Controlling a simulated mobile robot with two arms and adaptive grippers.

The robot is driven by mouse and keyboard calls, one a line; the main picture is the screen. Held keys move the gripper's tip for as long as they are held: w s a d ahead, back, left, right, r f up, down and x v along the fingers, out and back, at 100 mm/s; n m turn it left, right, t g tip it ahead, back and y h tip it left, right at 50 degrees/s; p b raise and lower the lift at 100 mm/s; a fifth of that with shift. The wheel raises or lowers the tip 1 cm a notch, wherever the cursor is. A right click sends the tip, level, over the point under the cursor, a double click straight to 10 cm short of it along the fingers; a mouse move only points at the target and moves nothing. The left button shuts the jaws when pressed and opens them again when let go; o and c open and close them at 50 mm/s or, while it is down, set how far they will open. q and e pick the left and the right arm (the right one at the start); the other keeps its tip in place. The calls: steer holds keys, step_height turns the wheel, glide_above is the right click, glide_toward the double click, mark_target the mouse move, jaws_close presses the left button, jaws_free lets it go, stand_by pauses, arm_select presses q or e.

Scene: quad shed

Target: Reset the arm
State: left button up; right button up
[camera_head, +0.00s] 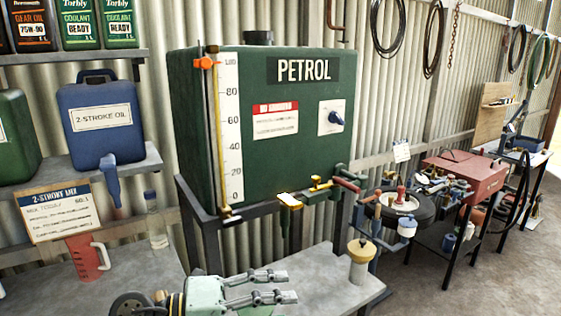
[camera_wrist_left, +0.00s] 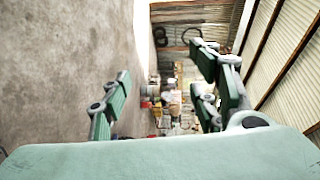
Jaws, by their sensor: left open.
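My left gripper (camera_head: 284,287) is low in the head view, over the front of the grey bench, with its fingers pointing right. Its fingers stand apart with nothing between them. In the left wrist view the open left gripper (camera_wrist_left: 160,85) has its fingers spread to both sides, with a clear gap between. My right gripper is in neither view.
The green petrol tank (camera_head: 215,150) stands behind the bench (camera_head: 335,270). A yellow-topped pot (camera_head: 360,262) is right of my left gripper. A red jug (camera_head: 83,258) and a clear bottle (camera_head: 156,222) stand to the left. A blue oil can (camera_head: 100,140) is on a shelf.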

arm_select(q)
step_height(320, 180, up, 7)
steer(key=a+n+t+h, duration=0.1)
steer(key=n+t+h, duration=0.2)
steer(key=n+t, duration=0.25)
steer(key=w+a+n+t+y, duration=0.4)
steer(key=a+n+t+y, duration=0.25)
steer(key=n+t, duration=0.35)
steer(key=s+a+f+n+g+y, duration=0.3)
steer(key=a+f+n+g+y, duration=0.1)
steer(key=a+f+n+y, duration=1.1)
steer(key=s+d+f+g+h, duration=0.1)
steer(key=s+d+f+g, duration=0.1)
steer(key=s+f+g, duration=0.65)
steer(key=s+d+f+g+h, duration=0.15)
steer(key=s+f+g, duration=0.25)
steer(key=s+f, duration=1.15)
steer(key=f, duration=1)
steer(key=s+f, duration=0.3)
steer(key=f, duration=0.9)
steer(key=s+a+f+g+b, duration=0.1)
steer(key=s+a+f, duration=0.2)
steer(key=s+f, duration=1.2)
steer(key=shift+s+f+g+b, duration=0.2)
steer(key=shift+f+g+b, duration=0.2)
steer(key=shift+f, duration=0.3)
steer(key=shift+s+a+f, duration=0.2)
steer(key=shift+s, duration=0.3)
steer(key=shift+c, duration=0.2)
